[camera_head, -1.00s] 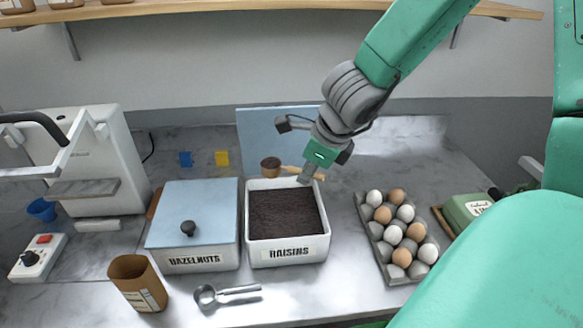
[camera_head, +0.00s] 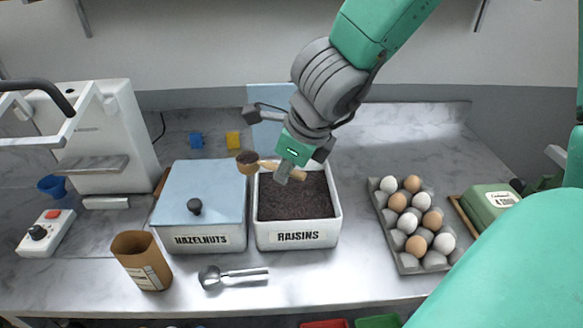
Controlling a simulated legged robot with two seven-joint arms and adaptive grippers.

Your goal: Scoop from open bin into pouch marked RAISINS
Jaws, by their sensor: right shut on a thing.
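The open bin labelled RAISINS (camera_head: 297,238) stands in the middle of the counter, full of dark raisins (camera_head: 295,198). My right gripper (camera_head: 285,174) is over the back of this bin, shut on the handle of a wooden scoop (camera_head: 247,163). The scoop's bowl points left, above the back right corner of the hazelnuts bin, and holds dark contents. A brown kraft pouch (camera_head: 141,262) stands open at the front left; its label faces away to the right and I cannot read it. My left gripper is not in view.
A metal scoop (camera_head: 233,276) lies in front. An egg tray (camera_head: 408,262) is at right. A white machine (camera_head: 96,150) and a switch box (camera_head: 45,232) stand left.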

